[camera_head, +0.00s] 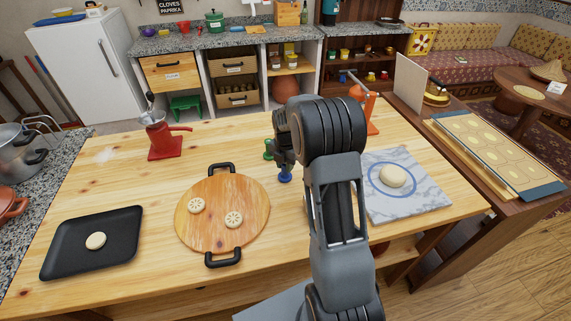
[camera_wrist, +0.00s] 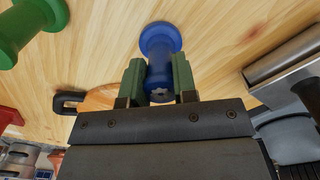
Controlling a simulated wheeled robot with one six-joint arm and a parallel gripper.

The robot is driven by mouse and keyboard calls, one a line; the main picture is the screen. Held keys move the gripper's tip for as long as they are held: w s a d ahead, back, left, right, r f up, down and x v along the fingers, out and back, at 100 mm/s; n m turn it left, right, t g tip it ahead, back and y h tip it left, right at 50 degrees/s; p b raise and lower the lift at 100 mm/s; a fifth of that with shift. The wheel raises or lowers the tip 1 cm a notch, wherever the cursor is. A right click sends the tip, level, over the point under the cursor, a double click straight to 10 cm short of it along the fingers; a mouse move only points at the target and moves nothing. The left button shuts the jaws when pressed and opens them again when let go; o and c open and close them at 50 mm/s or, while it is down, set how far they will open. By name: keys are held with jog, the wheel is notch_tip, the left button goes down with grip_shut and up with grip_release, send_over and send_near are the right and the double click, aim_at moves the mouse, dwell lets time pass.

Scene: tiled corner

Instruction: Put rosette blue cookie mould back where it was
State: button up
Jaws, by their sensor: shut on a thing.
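The blue cookie mould (camera_head: 285,178) is below my gripper (camera_head: 284,162), near the middle of the wooden table. In the wrist view, the blue mould (camera_wrist: 160,40) has its handle between the two green fingers of my gripper (camera_wrist: 158,78), which is shut on it. Its wide round end is towards the wood; its stamp face is hidden. I cannot tell if it touches the table. A green mould (camera_head: 268,151) is just behind and left of it; this green mould (camera_wrist: 30,28) also shows at the wrist view's upper left.
A round board (camera_head: 222,243) with two stamped cookies lies left of my gripper. A marble slab (camera_head: 424,200) with a dough disc is to the right. A black tray (camera_head: 70,258), a red mill (camera_head: 163,142) and an orange tool (camera_head: 373,115) are also on the table (camera_head: 110,180).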

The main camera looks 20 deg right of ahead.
jog(key=shift+f, duration=0.15)
jog(key=o, duration=0.8)
notch_tip(320, 180, up, 12)
jog(key=f, duration=0.1)
jog(key=s+a+r+m+t, duration=0.2)
jog(key=s+a+r+m, duration=0.4)
jog(key=s+m, duration=0.45)
jog(key=shift+s+a+f+m+t+b, duration=0.15)
jog(key=shift+s+a+f+m+t, duration=0.45)
jog(key=shift+s+m, duration=1.6)
jog(key=shift+s+a+f+m+t+b, duration=0.15)
jog(key=shift+s+a+f+m, duration=0.2)
jog(key=shift+s+a+m, duration=1.25)
jog(key=shift+s+a+f+m+t+b, duration=0.15)
jog(key=shift+s+f+m+t, duration=0.25)
jog(key=shift+s+m, duration=2.3)
jog(key=shift+w+m, duration=0.65)
